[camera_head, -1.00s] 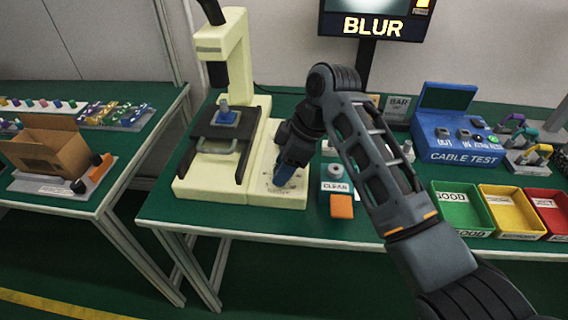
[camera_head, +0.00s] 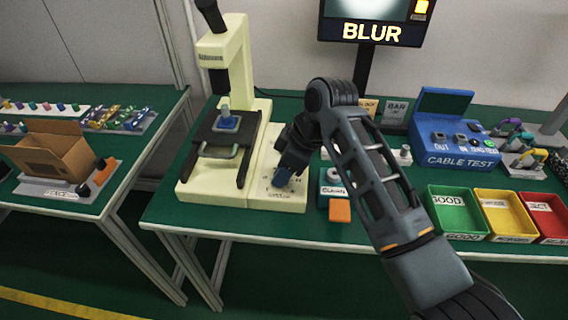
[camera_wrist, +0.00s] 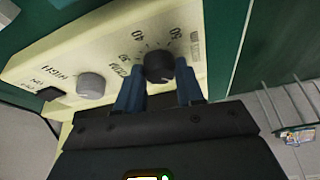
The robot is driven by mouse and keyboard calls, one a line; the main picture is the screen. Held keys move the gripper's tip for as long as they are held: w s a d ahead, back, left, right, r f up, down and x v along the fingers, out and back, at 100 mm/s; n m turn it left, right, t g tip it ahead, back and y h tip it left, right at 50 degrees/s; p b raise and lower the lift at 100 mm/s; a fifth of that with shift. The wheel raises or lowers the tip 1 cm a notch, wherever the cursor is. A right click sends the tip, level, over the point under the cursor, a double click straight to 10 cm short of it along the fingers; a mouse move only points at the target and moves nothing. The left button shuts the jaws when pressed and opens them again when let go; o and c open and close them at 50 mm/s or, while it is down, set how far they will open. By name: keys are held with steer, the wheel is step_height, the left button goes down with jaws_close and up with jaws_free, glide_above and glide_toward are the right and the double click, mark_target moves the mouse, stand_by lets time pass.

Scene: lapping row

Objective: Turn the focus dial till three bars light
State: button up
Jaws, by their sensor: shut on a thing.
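The focus dial (camera_wrist: 158,66) is a dark round knob on the cream microscope's panel, with tick marks and numbers around it. In the wrist view, my gripper (camera_wrist: 159,80) has its two blue fingers on either side of the dial, shut on it. In the head view, my gripper (camera_head: 282,178) reaches down to the panel (camera_head: 262,193), and the dial is hidden behind it. The screen (camera_head: 376,24) at the top reads BLUR in yellow, with one lit orange-yellow block at its right. The screen's upper part is cut off, so the full bar display cannot be told.
A grey knob (camera_wrist: 90,85) sits beside the dial on the same panel. The microscope stage (camera_head: 222,140) stands left of my gripper. An orange block (camera_head: 340,210), a blue cable tester (camera_head: 452,143) and a green bin (camera_head: 436,214) are to the right.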

steer(key=m+p, duration=0.1)
steer(key=m, duration=0.1)
steer(key=m+t+p, duration=0.1)
steer(key=p, duration=0.1)
steer(key=m+t+p, duration=0.1)
steer(key=m+p, duration=0.1)
steer(key=shift+s+a+r+m+h, duration=0.1)
steer(key=shift+s+r+m+h, duration=0.05)
steer(key=shift+r+m+h, duration=0.2)
steer(key=m+p, duration=0.2)
steer(key=m+t+h+p, duration=0.1)
steer(key=m, duration=0.1)
steer(key=shift+s+a+f+h+p, duration=0.15)
steer(key=shift+h+p, duration=0.1)
steer(key=shift+p, duration=0.15)
steer(key=m+h, duration=0.1)
steer(key=m, duration=0.1)
steer(key=m+p, duration=0.1)
steer(key=m, duration=0.2)
steer(key=shift+a+f+t+h, duration=0.1)
steer(key=shift+t+h, duration=0.3)
steer(key=m+h, duration=0.1)
steer(key=m, duration=0.3)
steer(key=shift+a+m+h, duration=0.1)
steer(key=shift+m+h, duration=0.25)
steer(key=shift+h, duration=0.05)
steer(key=o, duration=1)
steer(key=shift+o, duration=0.2)
steer(key=v, duration=0.7)
steer(key=shift+r, duration=0.35)
